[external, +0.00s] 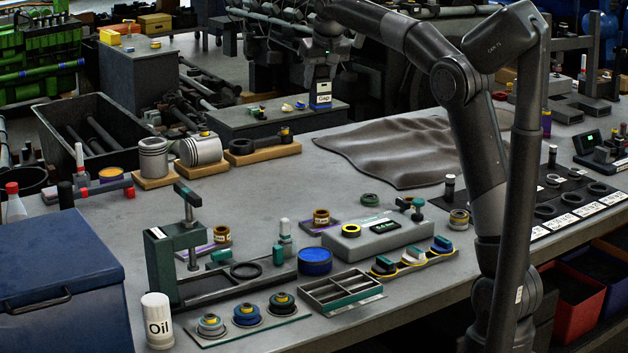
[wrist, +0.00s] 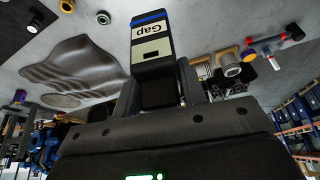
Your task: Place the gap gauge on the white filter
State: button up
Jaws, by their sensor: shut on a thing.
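My gripper (external: 320,76) is shut on the gap gauge (external: 321,96), a small block with a white label reading "Gap" and blue bands. I hold it upright over the far side of the bench, with its lower end in front of the grey box there. In the wrist view, the gauge (wrist: 152,45) sticks out from between the fingers of my gripper (wrist: 158,88). The white filter (external: 157,318), a cylinder marked "Oil", stands upright at the bench's near left edge, far from my gripper. I cannot make it out in the wrist view.
A blue toolbox (external: 58,275) stands left of the filter. A green-grey press (external: 160,262) is right behind it, and a plate with several ringed parts (external: 247,320) lies to its right. Pistons on wooden blocks (external: 202,150) stand farther back. The bench middle (external: 270,190) is clear.

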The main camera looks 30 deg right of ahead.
jog(key=s+a+n+y, duration=0.1)
jog(key=s+a+n, duration=0.2)
jog(key=a, duration=1)
jog(key=s+a+n+y, duration=0.1)
jog(key=s+a+n, duration=0.2)
jog(key=a, duration=0.9)
jog(key=s+a+n+g+y, duration=0.1)
jog(key=s+a+n, duration=0.2)
jog(key=s+a, duration=0.55)
jog(key=s+a+n+y, duration=0.15)
jog(key=s+a, duration=0.35)
jog(key=a, duration=0.6)
notch_tip(320, 180, down, 11)
jog(key=shift+n+h, duration=0.25)
jog(key=shift+s+a+f, duration=0.75)
jog(key=shift+a+f, duration=1.05)
jog(key=shift+f, duration=0.05)
jog(key=shift+s+a+f, duration=0.75)
jog(key=shift+a+f, duration=1.1)
jog(key=shift+f, duration=0.05)
jog(key=shift+s+a+f, duration=0.75)
jog(key=shift+a+f, duration=1.05)
jog(key=shift+f, duration=0.05)
jog(key=o, duration=1.2)
jog(key=shift+f, duration=0.15)
jog(key=shift+o, duration=0.2)
